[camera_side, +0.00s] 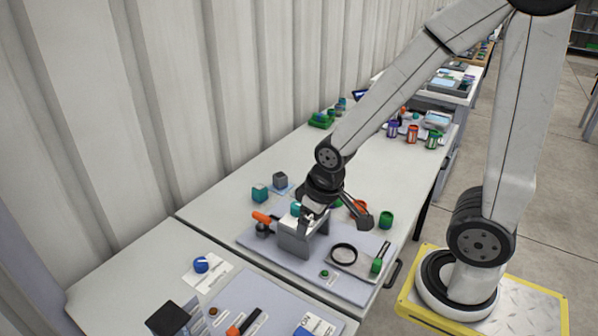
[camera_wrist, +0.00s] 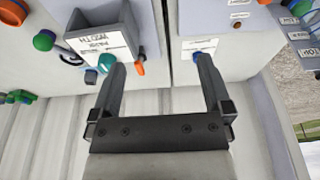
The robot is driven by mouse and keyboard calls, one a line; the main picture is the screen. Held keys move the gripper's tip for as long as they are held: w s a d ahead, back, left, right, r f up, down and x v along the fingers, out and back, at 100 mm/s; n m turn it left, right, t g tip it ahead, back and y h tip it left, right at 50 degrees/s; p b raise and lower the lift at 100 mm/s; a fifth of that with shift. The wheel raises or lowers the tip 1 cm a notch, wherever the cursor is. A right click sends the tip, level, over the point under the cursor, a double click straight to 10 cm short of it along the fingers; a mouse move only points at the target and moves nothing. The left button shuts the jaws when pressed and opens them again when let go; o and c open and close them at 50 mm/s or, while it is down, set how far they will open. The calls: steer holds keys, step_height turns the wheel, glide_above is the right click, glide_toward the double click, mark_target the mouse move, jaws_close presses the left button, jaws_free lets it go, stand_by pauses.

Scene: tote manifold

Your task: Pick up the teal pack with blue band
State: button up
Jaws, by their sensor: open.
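A small teal block (camera_side: 260,193) stands on the pale table left of my gripper in the side view. Another teal piece (camera_side: 295,209) shows close beside my gripper (camera_side: 308,211), above a grey box-like fixture (camera_side: 292,242). I cannot make out a blue band on either, so I cannot tell which is the named pack. In the wrist view my gripper (camera_wrist: 158,65) has its two dark fingers wide apart with nothing between them. A small teal piece (camera_wrist: 106,62) shows by the left fingertip, at the edge of a white labelled panel (camera_wrist: 100,40).
An orange-handled piece (camera_side: 262,217) is left of the fixture. A black ring (camera_side: 343,254) and a green piece (camera_side: 377,265) lie on the grey mat (camera_side: 330,285). A green cup (camera_side: 386,219) stands right. A grey cube (camera_side: 280,180) is behind.

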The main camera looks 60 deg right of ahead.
steer(key=m+g, duration=0.3)
steer(key=m, duration=1.6)
glide_above(260, 188)
steer(key=f, duration=0.9)
steer(key=shift+s+a+f, duration=0.1)
steer(key=shift+a+f, duration=0.2)
steer(key=shift+a, duration=0.05)
steer(key=shift+d+f, duration=0.25)
steer(key=shift+d, duration=0.1)
steer(key=shift+f, duration=0.15)
steer(key=shift+f, duration=1.15)
steer(key=shift+f, duration=0.1)
